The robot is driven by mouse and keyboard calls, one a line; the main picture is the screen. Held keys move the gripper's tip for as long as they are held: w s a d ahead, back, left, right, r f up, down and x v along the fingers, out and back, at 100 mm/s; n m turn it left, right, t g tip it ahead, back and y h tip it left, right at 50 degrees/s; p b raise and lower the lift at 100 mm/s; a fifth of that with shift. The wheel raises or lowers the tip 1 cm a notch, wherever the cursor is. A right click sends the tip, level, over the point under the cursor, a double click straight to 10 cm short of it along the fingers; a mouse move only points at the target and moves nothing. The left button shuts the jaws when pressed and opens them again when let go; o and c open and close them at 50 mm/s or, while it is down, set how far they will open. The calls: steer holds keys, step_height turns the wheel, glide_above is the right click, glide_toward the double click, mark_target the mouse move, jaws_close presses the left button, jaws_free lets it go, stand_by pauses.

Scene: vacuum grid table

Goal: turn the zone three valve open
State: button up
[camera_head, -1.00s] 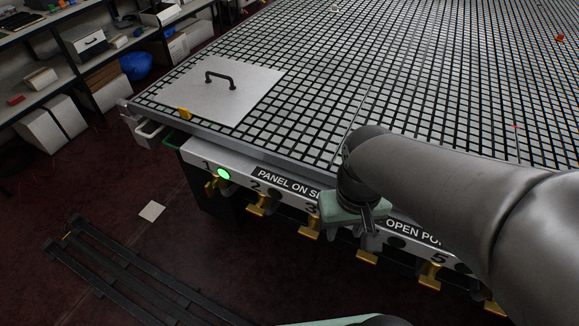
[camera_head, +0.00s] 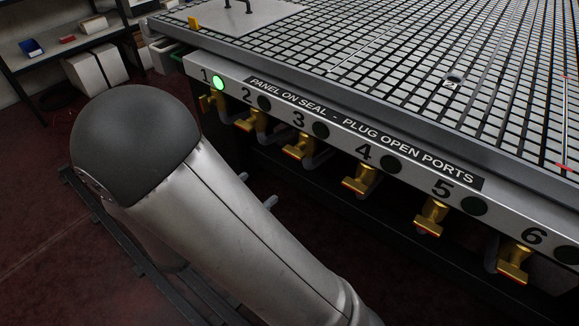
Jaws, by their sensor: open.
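The zone three valve (camera_head: 300,146) has a yellow handle with a red edge and hangs below the number 3 on the front panel (camera_head: 395,150). Its handle lies across, much like those at 2 and 4. The round lamp (camera_head: 320,130) beside the 3 is dark. Two small grey tips, which look like the fingertips of my gripper (camera_head: 257,191), show past my arm, below and left of this valve. They are spread apart with nothing between them and clear of the valve. The rest of my gripper is hidden behind my arm.
Lamp 1 (camera_head: 218,83) glows green above its yellow valve (camera_head: 208,101). Valve two (camera_head: 250,121) and valve four (camera_head: 359,180) flank valve three. The grid table (camera_head: 400,60) overhangs the panel. A shelf (camera_head: 60,60) stands at the back left.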

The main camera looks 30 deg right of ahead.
mark_target(291, 154)
steer(key=shift+n+t, duration=0.5)
steer(key=shift+t, duration=0.1)
steer(key=b+x, duration=0.1)
steer(key=x, duration=0.4)
steer(key=b+x, duration=0.1)
steer(key=x, duration=0.5)
steer(key=w+f+b+x, duration=0.1)
steer(key=x, duration=0.4)
steer(key=shift+w+d+b, duration=0.1)
steer(key=shift+w+b, duration=0.15)
steer(key=shift+b, duration=0.05)
steer(key=shift+r, duration=0.1)
steer(key=c, duration=1)
